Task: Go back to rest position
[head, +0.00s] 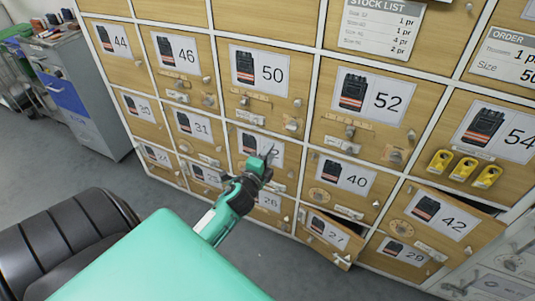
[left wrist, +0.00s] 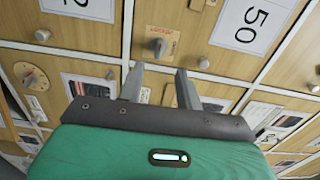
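My left gripper (head: 268,156) is in front of the wall of numbered wooden lockers (head: 225,105), beside the door marked 32, whose number it partly covers. In the left wrist view, the left gripper's two grey fingers (left wrist: 160,85) stand apart with nothing between them. They point at the locker fronts near a knob (left wrist: 158,46) and the label marked 50 (left wrist: 252,22). I cannot tell whether the fingertips touch a door. My right gripper is in neither view.
The door marked 27 (head: 328,234) and the door marked 42 (head: 437,217) stand ajar at the lower right. A grey cabinet (head: 75,80) stands at the left. Some grey floor (head: 85,172) is clear.

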